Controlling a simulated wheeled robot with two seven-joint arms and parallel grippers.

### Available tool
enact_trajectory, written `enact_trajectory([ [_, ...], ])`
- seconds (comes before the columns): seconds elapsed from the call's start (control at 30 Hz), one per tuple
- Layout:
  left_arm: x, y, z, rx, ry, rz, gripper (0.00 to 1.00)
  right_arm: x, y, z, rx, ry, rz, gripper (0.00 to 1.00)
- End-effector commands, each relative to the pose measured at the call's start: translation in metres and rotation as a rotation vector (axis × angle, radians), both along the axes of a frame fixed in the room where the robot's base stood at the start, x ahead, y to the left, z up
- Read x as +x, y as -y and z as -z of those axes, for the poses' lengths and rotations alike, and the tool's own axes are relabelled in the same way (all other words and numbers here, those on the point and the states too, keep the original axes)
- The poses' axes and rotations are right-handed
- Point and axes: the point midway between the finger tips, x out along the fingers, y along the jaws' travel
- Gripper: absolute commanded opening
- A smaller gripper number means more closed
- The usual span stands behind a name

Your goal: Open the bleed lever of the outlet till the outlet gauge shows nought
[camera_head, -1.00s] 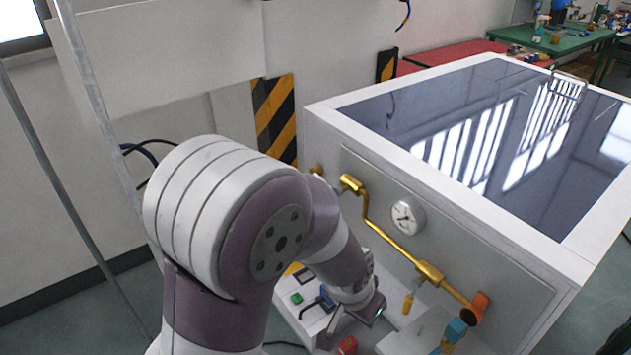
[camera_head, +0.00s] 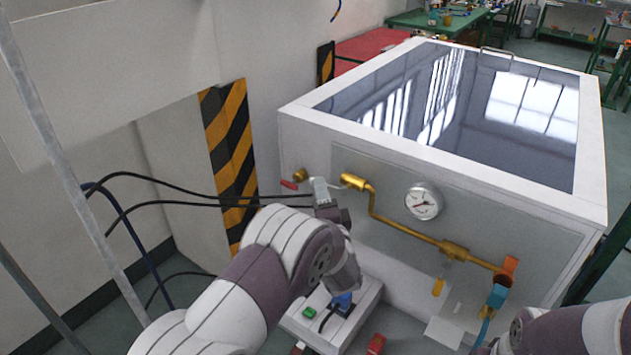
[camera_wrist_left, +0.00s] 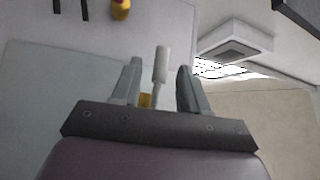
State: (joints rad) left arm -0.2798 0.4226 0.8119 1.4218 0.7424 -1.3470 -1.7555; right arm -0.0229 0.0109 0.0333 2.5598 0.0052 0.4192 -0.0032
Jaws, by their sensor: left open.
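The outlet gauge (camera_head: 423,201), a round white dial, is on the generator's front panel; its reading is too small to tell. A brass outlet pipe (camera_head: 400,228) runs below it. My left gripper (camera_head: 322,188) is at the pipe's upper left end. In the left wrist view it is open, with a pale lever handle (camera_wrist_left: 161,65) between its fingers (camera_wrist_left: 158,85), apparently touching neither. A brass piece (camera_wrist_left: 146,100) shows behind the lever, partly hidden by the gripper. My right arm (camera_head: 575,330) enters at bottom right; its gripper is not visible.
A brass fitting with a red lever (camera_head: 289,184) is left of my gripper. An orange-handled valve (camera_head: 510,265) and blue connector (camera_head: 497,296) are at the pipe's right end. A white box with a green button (camera_head: 310,313) stands below. Black cables (camera_head: 190,196) hang at left.

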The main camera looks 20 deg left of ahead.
Motion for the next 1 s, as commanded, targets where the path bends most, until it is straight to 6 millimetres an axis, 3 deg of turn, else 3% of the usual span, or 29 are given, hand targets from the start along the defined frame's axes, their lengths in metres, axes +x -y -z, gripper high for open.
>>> enact_trajectory([
  [0.2, 0.031, -0.014, -0.005, -0.001, 0.0, 0.001, 0.44, 0.0, 0.0, -0.004, 0.0, 0.0, 0.0, 0.43],
  [0.5, 0.036, -0.017, -0.005, 0.0, -0.001, 0.002, 0.44, 0.0, 0.0, -0.004, 0.0, 0.0, 0.0, 0.43],
  [0.53, 0.036, -0.017, -0.005, 0.0, -0.001, 0.002, 0.41, 0.0, 0.0, -0.004, 0.0, 0.0, 0.0, 0.43],
  [0.67, 0.035, -0.017, -0.005, -0.001, 0.0, 0.002, 0.0, 0.0, 0.0, -0.004, 0.0, 0.0, 0.0, 0.43],
  [1.0, 0.035, -0.016, -0.005, -0.022, -0.009, 0.003, 0.0, 0.0, 0.0, -0.008, 0.0, 0.0, 0.0, 0.43],
])
